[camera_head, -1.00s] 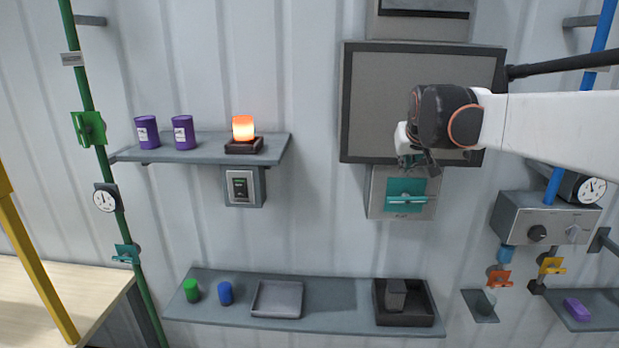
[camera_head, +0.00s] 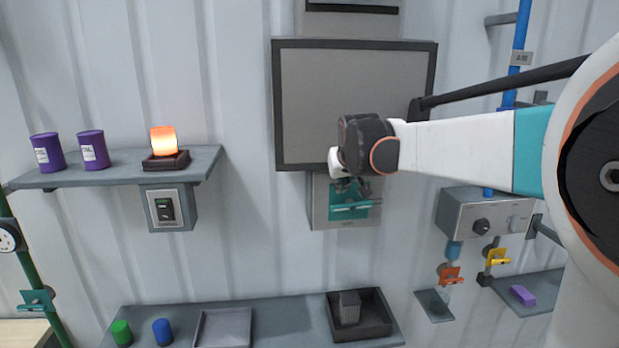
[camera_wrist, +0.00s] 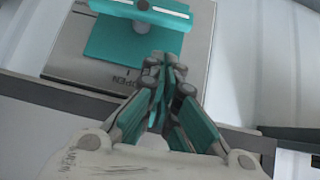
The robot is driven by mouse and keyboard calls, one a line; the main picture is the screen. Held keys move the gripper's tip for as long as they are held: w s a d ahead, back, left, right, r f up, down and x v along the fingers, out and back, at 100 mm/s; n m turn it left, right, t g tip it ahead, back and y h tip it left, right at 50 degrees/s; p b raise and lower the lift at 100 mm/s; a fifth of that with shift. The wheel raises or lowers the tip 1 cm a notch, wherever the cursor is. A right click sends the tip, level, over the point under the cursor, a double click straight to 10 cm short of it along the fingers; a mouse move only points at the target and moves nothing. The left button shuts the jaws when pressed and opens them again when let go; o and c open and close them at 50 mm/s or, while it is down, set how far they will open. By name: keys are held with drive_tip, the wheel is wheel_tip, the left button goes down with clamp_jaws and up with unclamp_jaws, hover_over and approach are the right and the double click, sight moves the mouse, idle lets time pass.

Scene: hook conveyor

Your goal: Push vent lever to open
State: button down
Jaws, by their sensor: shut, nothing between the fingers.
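The vent lever (camera_head: 349,209) is a teal plate with a crossbar handle on a grey wall panel (camera_head: 318,213) under the large framed screen. In the wrist view the teal lever (camera_wrist: 118,45) is at the top, with its light-edged crossbar, and the word OPEN is printed on the panel (camera_wrist: 75,68) near it. My gripper (camera_head: 350,187) is in front of the panel's upper part and hides part of the lever. In the wrist view my gripper (camera_wrist: 163,66) is shut and empty, its tips beside the plate. I cannot tell whether they touch it.
The framed grey screen (camera_head: 350,100) is just above the panel. A grey shelf (camera_head: 265,320) with a dark tray (camera_head: 372,329) runs below. A control box (camera_head: 465,213) with knobs is at the right. A glowing lamp (camera_head: 163,141) stands on the left shelf.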

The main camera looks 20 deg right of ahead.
sight(352, 207)
wheel_tip(352, 207, down, 2)
drive_tip(key=shift+d+f+b, duration=0.1)
drive_tip(key=shift+b, duration=0.2)
drive_tip(key=shift+s+f+b, duration=0.2)
drive_tip(key=shift+f+b, duration=0.2)
drive_tip(key=shift+f, duration=0.2)
drive_tip(key=shift+f, duration=0.1)
drive_tip(key=shift+a, duration=0.25)
